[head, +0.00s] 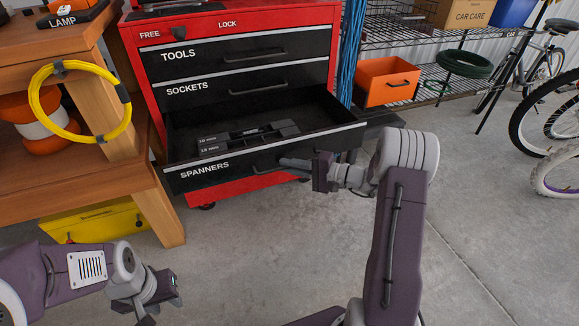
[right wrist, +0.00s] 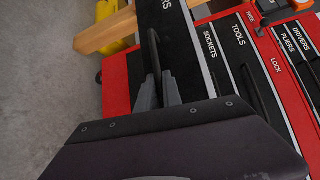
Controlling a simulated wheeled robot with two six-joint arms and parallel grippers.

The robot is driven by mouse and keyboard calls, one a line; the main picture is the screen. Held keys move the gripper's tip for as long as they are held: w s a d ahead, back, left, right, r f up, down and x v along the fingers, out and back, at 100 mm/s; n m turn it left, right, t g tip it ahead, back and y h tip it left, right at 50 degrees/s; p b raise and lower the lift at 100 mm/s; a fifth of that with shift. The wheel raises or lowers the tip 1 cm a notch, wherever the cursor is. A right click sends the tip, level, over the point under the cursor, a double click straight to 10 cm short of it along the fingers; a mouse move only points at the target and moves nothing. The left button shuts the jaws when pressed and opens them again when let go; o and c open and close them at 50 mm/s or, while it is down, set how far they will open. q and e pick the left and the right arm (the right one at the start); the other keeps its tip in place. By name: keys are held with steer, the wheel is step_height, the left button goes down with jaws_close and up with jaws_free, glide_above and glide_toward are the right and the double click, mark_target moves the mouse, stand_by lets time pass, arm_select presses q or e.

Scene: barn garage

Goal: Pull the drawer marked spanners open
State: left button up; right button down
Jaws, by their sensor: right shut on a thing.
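The drawer marked SPANNERS (head: 225,170) stands pulled out from the red tool chest (head: 345,60), its inside open to view. Dark holders with small size labels (head: 245,136) lie in it. My right gripper (head: 288,163) is at the right part of the drawer's front, shut on its handle (head: 262,171). In the right wrist view the grey fingers (right wrist: 159,93) close around the dark bar handle (right wrist: 153,48). My left gripper (head: 172,288) is low at the left, away from the chest, with nothing seen in it; its jaw opening is unclear.
The TOOLS (head: 215,53) and SOCKETS (head: 225,86) drawers above are closed. A wooden bench (head: 150,190) with a yellow cable coil (head: 78,65) is close on the left. A wire shelf with an orange bin (head: 385,85) and bicycles are right. Floor in front is clear.

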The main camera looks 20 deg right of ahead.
steer(key=shift+s, duration=0.15)
steer(key=c, duration=1.8)
jaws_free()
steer(key=p+v, duration=0.4)
steer(key=v, duration=0.5)
